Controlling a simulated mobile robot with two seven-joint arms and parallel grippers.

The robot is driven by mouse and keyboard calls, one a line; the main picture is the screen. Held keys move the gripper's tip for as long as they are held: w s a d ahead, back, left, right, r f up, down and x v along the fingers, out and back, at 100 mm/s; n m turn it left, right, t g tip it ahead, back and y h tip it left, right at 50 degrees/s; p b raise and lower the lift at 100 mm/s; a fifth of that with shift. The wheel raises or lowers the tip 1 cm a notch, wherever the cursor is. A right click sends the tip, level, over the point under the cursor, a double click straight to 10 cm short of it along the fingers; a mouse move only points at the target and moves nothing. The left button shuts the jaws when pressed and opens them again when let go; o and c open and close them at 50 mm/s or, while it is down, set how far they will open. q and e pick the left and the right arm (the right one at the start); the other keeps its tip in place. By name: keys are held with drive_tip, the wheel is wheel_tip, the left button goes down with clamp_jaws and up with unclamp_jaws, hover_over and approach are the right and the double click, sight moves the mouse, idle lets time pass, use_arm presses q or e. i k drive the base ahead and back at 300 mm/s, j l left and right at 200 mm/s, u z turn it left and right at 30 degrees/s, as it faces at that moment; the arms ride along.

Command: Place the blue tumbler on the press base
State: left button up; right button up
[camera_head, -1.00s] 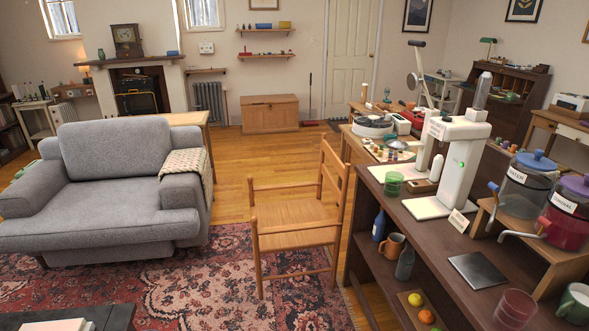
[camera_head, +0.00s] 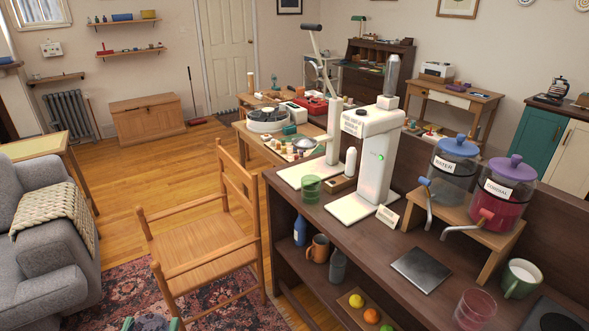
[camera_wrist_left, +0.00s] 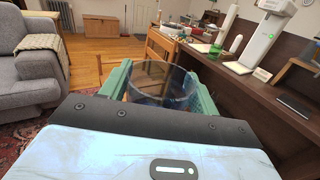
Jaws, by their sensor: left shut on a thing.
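My left gripper (camera_head: 150,324) just shows at the bottom edge of the head view. In the left wrist view its teal fingers (camera_wrist_left: 162,88) are shut on a clear, bluish tumbler (camera_wrist_left: 165,84), the blue tumbler, held off the counter. On the counter are two white machines. One is a lever press with a flat white base (camera_head: 294,174). The other is a white column (camera_head: 376,165) with a green light and its own flat white plate (camera_head: 350,209). A green tumbler (camera_head: 310,189) stands at the front of the lever press base. My right gripper is not in view.
A wooden armchair (camera_head: 205,245) stands left of the dark counter (camera_head: 330,235). Water (camera_head: 455,170) and cordial (camera_head: 505,190) dispensers stand on a wooden riser. A dark square plate (camera_head: 421,268) and a pink tumbler (camera_head: 474,308) are nearer. A small card (camera_head: 387,216) stands by the column.

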sight(304, 174)
drive_tip(key=i+j+z, duration=0.3)
drive_tip(key=z, duration=0.15)
drive_tip(key=i+j+z, duration=0.25)
drive_tip(key=j+z, duration=0.2)
drive_tip(key=i+j+z, duration=0.2)
drive_tip(key=j+z, duration=0.25)
drive_tip(key=i+j+z, duration=0.2)
drive_tip(key=j+z, duration=0.2)
drive_tip(key=j, duration=0.2)
drive_tip(key=i+j+z, duration=0.1)
drive_tip(key=j, duration=0.25)
drive_tip(key=i, duration=0.4)
